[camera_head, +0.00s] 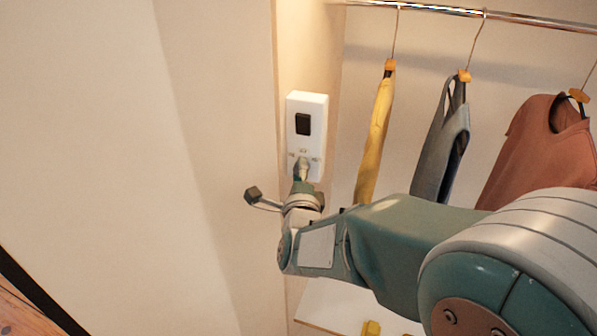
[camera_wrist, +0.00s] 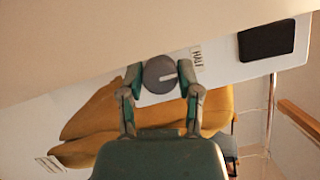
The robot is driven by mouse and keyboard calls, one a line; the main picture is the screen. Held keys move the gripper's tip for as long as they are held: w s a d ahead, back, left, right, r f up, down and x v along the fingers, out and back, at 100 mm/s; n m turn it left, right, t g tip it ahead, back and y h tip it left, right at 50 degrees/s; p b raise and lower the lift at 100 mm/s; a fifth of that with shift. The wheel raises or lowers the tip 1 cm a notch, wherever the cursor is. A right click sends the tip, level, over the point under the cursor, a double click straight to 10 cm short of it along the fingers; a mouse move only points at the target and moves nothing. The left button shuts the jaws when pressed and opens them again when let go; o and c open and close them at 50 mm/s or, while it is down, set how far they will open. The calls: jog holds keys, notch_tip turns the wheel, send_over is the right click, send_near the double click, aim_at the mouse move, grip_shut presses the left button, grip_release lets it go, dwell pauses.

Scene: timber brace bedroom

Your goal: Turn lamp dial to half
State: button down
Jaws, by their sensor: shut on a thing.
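The lamp dial (camera_wrist: 157,70) is a round grey knob with a pale pointer mark, on a white wall panel (camera_head: 318,106). In the wrist view the mark points right, roughly toward the printed word HALF (camera_wrist: 197,58) on the panel. My gripper (camera_wrist: 161,79) is shut on the dial, one finger on each side of it. In the head view my gripper (camera_head: 303,168) reaches the panel's lower end and largely hides the dial. A black rocker switch (camera_head: 303,124) sits above the dial; it also shows in the wrist view (camera_wrist: 266,41).
To the right of the panel, a yellow garment (camera_head: 375,135), a grey top (camera_head: 440,145) and a rust-coloured shirt (camera_head: 540,150) hang from a metal rail (camera_head: 480,13). A white shelf (camera_head: 330,308) lies below. The plain wall on the left is clear.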

jog(key=shift+d+f, duration=0.1)
jog(key=shift+f, duration=0.2)
jog(key=shift+c, duration=1.5)
grip_release()
jog(key=shift+r, duration=0.2)
